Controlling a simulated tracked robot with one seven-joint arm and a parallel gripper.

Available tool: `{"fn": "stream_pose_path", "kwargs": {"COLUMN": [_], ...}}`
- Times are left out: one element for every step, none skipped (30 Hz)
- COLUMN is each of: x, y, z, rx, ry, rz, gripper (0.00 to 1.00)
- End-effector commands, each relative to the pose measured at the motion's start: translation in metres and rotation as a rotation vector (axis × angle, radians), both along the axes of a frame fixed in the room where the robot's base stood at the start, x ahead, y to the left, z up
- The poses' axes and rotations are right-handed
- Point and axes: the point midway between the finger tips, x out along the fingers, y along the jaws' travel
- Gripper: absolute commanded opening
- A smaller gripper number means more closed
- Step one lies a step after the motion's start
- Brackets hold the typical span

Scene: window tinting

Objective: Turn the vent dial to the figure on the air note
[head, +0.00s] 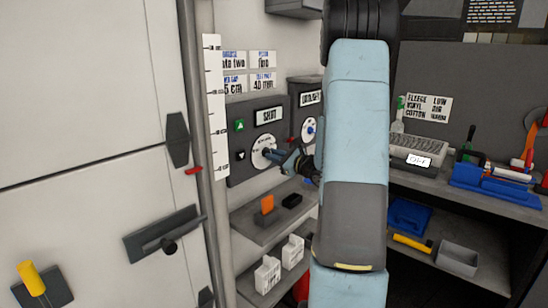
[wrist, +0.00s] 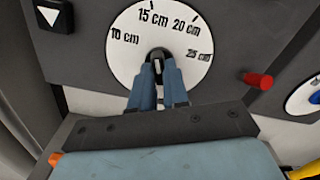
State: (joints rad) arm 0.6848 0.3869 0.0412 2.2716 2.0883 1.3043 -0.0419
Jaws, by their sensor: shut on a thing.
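The vent dial is a white disc (head: 262,145) on a dark grey panel with a "SHUT" sign. In the wrist view the dial (wrist: 125,55) shows marks for 10, 15, 20 and 25 cm. My gripper (head: 276,156) is at the dial; in the wrist view its blue fingers (wrist: 158,76) are shut on the dark knob (wrist: 157,55) at the disc's middle. The fingers hide most of the knob, and I cannot tell which mark it points to. A wall note (head: 234,84) seems to end in "5 cm"; its first part is hard to read.
A white ruler strip (head: 215,105) and a pipe stand left of the panel. A second dial panel (head: 307,125) is to the right, partly behind my arm. A red peg (wrist: 258,80) sticks out right of the dial. A shelf (head: 272,222) with small blocks lies below.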

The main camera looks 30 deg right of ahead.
Motion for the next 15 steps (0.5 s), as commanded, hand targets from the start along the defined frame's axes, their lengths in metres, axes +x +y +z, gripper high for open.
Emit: {"fn": "stream_pose_path", "kwargs": {"x": [-0.0019, -0.0018, -0.0019, -0.0018, -0.0019, -0.0018, -0.0018, -0.0019, -0.0019, -0.0019, -0.0019, -0.0019, -0.0018, -0.0018, -0.0018], "y": [0.0014, 0.0015, 0.0014, 0.0016, 0.0015, 0.0016, 0.0016, 0.0016, 0.0016, 0.0017, 0.0017, 0.0017, 0.0018, 0.0018, 0.0018], "z": [-0.005, -0.0051, -0.0051, -0.0051, -0.0051, -0.0051, -0.0051, -0.0052, -0.0052, -0.0052, -0.0052, -0.0052, -0.0052, -0.0052, -0.0052], "rx": [0.015, 0.024, 0.032, 0.037, 0.042, 0.047, 0.05, 0.053, 0.055, 0.056, 0.056, 0.056, 0.056, 0.056, 0.056], "ry": [0.017, 0.02, 0.023, 0.025, 0.027, 0.028, 0.029, 0.031, 0.031, 0.032, 0.032, 0.032, 0.032, 0.032, 0.032], "rz": [0.002, 0.002, 0.002, 0.002, 0.002, 0.002, 0.002, 0.002, 0.002, 0.002, 0.002, 0.002, 0.002, 0.002, 0.002], "gripper": [0.0, 0.0, 0.0, 0.0, 0.0, 0.0, 0.0, 0.0, 0.0, 0.0, 0.0, 0.0, 0.0, 0.0, 0.0]}}
